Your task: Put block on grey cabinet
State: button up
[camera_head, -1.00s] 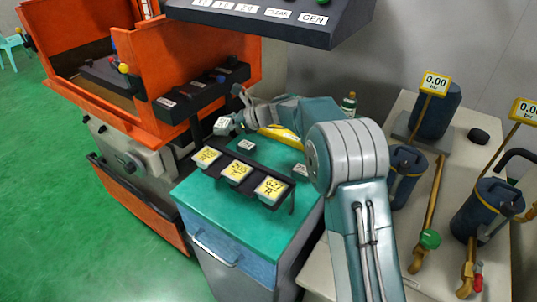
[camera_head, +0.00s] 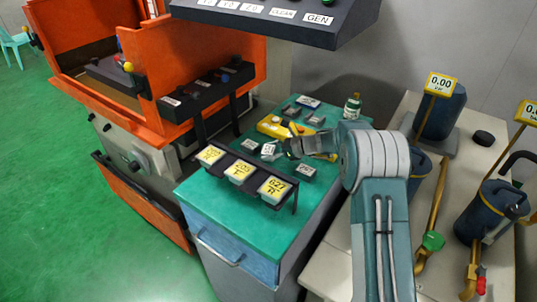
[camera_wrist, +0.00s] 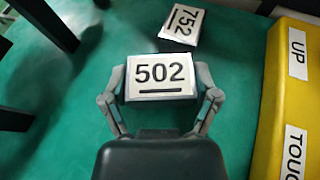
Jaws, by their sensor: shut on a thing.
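A small dark block with a white face marked 502 (camera_wrist: 161,77) is between the two fingers of my gripper (camera_wrist: 160,92) in the wrist view. The fingers are shut on its sides. In the head view my gripper (camera_head: 284,151) reaches left over the cabinet, with the block (camera_head: 268,150) at its tip. The cabinet (camera_head: 228,207) has a green top, a blue drawer front and grey sides. The block is over or on the green top; I cannot tell whether it touches.
Another block (camera_head: 306,171) lies to the right. A rack of yellow-labelled cards (camera_head: 241,171) and a yellow box (camera_head: 285,128) flank the spot. The front green top is clear.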

jog(key=shift+f, duration=0.6)
jog(key=o, duration=1.2)
jog(key=shift+c, duration=0.2)
